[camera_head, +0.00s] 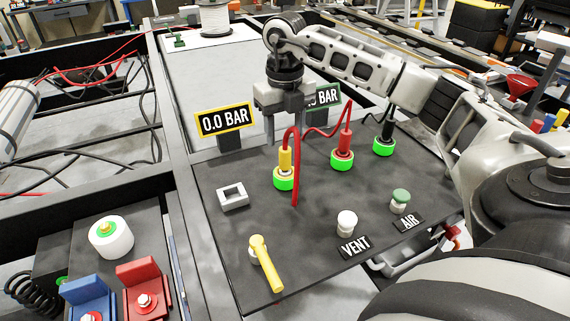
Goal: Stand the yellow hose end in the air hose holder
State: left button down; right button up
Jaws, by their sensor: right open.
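The yellow hose end (285,160) stands upright in a green-ringed fitting (284,182) on the dark panel. A red hose (296,170) loops from its top and hangs down in front of it. A small grey square block with an opening (233,198), which looks like the holder, sits empty to the left on the panel. My right gripper (285,125) points down, just above and around the top of the yellow hose end; its fingers are apart. The hose partly hides the fingertips, and contact cannot be told. My left gripper is not in view.
A red hose end (345,145) and a black one (387,130) stand in green-ringed fittings to the right. The panel (310,225) also carries a yellow lever (265,262), a white VENT knob (347,220) and a green AIR knob (400,197). A 0.0 BAR display (225,120) stands behind.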

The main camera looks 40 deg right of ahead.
aim_at(285, 149)
jog(key=shift+f, duration=3.05)
jog(key=c, duration=1.1)
